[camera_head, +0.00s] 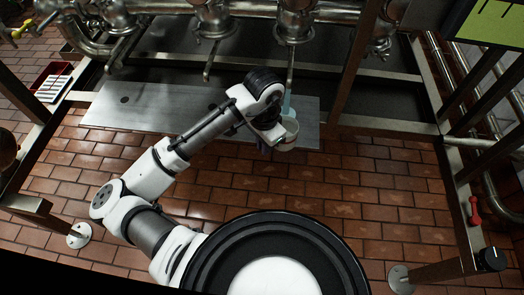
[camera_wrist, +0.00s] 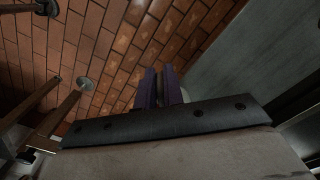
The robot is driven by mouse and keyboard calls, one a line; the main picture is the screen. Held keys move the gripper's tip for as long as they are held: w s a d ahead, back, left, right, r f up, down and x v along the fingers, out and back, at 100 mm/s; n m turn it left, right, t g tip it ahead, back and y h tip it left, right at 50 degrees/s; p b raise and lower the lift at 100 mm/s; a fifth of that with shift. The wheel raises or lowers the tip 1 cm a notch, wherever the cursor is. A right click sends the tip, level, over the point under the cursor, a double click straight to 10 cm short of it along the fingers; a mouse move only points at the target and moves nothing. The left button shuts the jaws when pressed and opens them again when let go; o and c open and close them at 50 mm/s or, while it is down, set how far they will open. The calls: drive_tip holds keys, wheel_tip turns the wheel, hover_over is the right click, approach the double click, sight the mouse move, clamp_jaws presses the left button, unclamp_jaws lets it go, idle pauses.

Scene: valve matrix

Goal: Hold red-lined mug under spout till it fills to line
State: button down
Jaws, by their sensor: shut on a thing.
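The mug (camera_head: 288,135) is pale, with a faint reddish line low on its side, and looks about upright. It is below a valve's thin spout (camera_head: 290,80), near the front edge of the metal shelf. A pale blue streak (camera_head: 287,104), like running water, joins the spout to the mug. The level inside is too small to tell. My gripper (camera_head: 266,146) is shut on the mug from its left side, and my wrist partly hides it. In the wrist view, the purple fingers (camera_wrist: 160,88) are close together, with only a pale sliver of the mug beside them.
Several metal valves with hanging spouts (camera_head: 207,65) line the pipe at the back. A flat steel shelf (camera_head: 150,108) lies below them. A red tray (camera_head: 53,82) with white items is at left. Metal posts (camera_head: 355,65) frame the bay. The brick floor in front is mostly clear.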

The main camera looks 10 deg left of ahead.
drive_tip(key=w, duration=0.6)
drive_tip(key=shift+w+f+p, duration=0.2)
drive_tip(key=shift+w+p, duration=0.35)
drive_tip(key=shift+w, duration=2.5)
idle(4.3)
